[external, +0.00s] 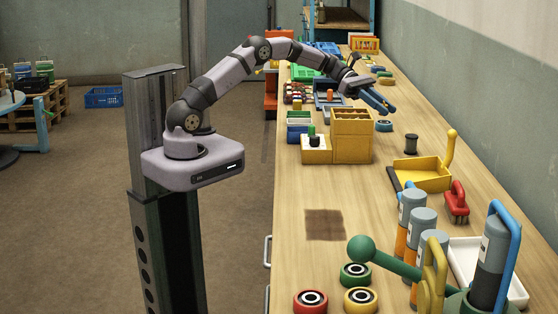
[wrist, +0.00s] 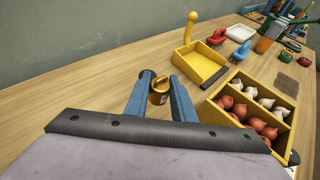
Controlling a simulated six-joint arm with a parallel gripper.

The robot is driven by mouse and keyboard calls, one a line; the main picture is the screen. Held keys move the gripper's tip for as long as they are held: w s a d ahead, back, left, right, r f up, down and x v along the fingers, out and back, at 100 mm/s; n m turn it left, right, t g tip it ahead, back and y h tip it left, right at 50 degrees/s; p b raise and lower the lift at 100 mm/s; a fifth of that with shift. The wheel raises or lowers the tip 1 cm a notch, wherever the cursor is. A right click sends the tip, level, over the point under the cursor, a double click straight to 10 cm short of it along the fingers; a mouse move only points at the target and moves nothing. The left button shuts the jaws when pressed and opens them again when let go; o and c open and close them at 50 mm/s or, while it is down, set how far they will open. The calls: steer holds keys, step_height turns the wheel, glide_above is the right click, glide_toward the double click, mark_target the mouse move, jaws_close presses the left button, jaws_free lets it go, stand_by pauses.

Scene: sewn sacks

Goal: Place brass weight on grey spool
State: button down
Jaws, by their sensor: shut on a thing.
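My gripper (wrist: 160,82) is shut on the brass weight (wrist: 158,97), a small golden piece with a loop at its top, held between the two blue fingers.
A yellow dustpan (external: 425,178) lies on the bench near the spool, with a red brush (external: 456,203) beside it. A yellow compartment box (external: 352,137) stands to the left. The wall runs along the right.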

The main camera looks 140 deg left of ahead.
step_height(320, 180, up, 5)
steer(key=p, duration=0.4)
glide_above(412, 135)
steer(key=shift+w+d+f+p, duration=0.1)
steer(key=shift+f+p, duration=0.35)
steer(key=shift+f, duration=1.95)
steer(key=shift+w+d+f+p, duration=0.1)
steer(key=shift+f+p, duration=0.35)
steer(key=shift+f, duration=1.95)
steer(key=shift+f, duration=0.15)
steer(key=c, duration=1.5)
jaws_free()
steer(key=shift+s, duration=0.1)
